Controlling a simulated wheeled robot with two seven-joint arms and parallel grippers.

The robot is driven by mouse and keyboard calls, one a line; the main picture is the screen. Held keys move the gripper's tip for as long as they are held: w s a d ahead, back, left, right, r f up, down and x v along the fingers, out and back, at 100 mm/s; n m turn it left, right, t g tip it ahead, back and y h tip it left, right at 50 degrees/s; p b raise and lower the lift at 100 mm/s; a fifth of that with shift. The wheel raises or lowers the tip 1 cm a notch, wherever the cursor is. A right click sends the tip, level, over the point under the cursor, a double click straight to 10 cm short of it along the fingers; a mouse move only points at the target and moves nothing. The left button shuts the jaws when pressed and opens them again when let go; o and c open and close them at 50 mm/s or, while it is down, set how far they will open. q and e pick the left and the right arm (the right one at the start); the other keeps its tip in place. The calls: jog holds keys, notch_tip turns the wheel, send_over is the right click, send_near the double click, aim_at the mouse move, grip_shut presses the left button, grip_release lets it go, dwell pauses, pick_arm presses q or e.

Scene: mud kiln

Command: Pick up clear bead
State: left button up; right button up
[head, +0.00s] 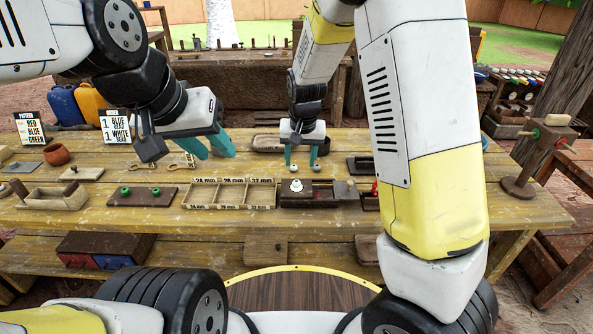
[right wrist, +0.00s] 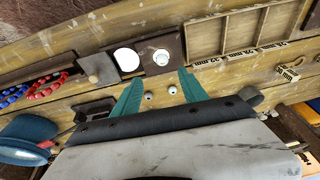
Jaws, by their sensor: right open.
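Two small pale round beads lie on the wooden table, a left one (head: 294,168) and a right one (head: 317,167). They also show in the right wrist view, one (right wrist: 148,96) and the other (right wrist: 172,90). I cannot tell for sure which is the clear bead. My right gripper (head: 301,164) is open and points down over the table by the beads. In the right wrist view both beads appear between its teal fingers (right wrist: 160,92), and it holds nothing. My left gripper (head: 222,148) is open and empty, over the table's left half.
A dark holder (head: 319,200) with a white knobbed piece stands just in front of the beads. A sectioned wooden tray (head: 233,207) with millimetre labels is to its left. A dark shallow tray (head: 267,143) lies behind my right gripper. Signs (head: 118,126) stand at the left back.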

aim_at(296, 182)
jog(key=x, duration=1)
jog(key=shift+s+a+f, duration=0.1)
jog(key=shift+s+a, duration=0.1)
jog(key=shift+a, duration=0.2)
jog(key=shift+c, duration=0.2)
grip_shut()
